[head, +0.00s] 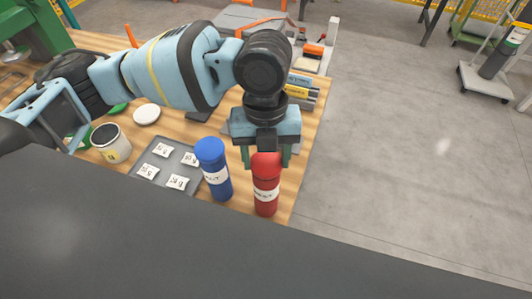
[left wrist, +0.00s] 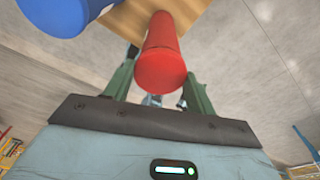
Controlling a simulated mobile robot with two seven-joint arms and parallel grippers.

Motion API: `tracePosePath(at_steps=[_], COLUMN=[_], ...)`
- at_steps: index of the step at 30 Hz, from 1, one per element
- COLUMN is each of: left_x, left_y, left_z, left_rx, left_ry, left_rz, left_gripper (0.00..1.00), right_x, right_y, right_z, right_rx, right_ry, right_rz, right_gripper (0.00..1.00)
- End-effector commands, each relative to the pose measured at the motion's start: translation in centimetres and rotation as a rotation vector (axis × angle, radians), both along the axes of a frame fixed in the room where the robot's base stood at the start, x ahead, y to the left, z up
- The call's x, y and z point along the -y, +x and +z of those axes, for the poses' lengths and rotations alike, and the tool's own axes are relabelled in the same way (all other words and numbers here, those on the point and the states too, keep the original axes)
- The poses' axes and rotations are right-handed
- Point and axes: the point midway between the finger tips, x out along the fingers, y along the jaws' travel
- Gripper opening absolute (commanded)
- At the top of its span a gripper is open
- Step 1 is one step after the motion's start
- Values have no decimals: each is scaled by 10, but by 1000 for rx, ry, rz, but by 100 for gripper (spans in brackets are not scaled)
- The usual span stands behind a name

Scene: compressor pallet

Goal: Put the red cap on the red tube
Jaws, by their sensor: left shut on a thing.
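The red tube (head: 265,200) stands upright near the right edge of the wooden table, with a white label around it. The red cap (head: 266,161) is at its top, in line with the tube; I cannot tell whether it is fully seated. My left gripper (head: 266,158) points down from above, its green fingers on either side of the cap and shut on it. In the left wrist view the round red cap end (left wrist: 161,74) lies between the fingers, hiding much of the tube behind it. My right gripper is not in view.
A capped blue tube (head: 214,172) stands close to the left of the red one. A grey tray (head: 151,172) with several small white packets, a white can (head: 112,145) and a white disc (head: 146,114) lie further left.

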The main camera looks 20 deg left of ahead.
Motion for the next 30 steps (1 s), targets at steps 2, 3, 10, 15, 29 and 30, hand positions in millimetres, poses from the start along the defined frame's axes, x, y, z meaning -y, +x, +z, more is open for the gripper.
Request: tracePosePath(at_steps=[2, 3, 10, 15, 29, 30], left_x=[0, 0, 0, 0, 0, 0], left_y=[0, 0, 0, 0, 0, 0], left_z=[0, 0, -2, -4, -5, -5], left_rx=[0, 0, -1, 1, 0, 0], left_ry=[0, 0, 0, 0, 0, 0], left_rz=[0, 0, 0, 0, 0, 0], left_gripper=[34, 34, 34, 34, 34, 34], right_x=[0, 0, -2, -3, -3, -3], right_y=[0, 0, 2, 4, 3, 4], right_z=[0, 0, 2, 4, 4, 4], right_rx=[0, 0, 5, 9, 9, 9], right_ry=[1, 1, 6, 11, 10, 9], right_rz=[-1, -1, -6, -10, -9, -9], right_gripper=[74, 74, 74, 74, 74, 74])
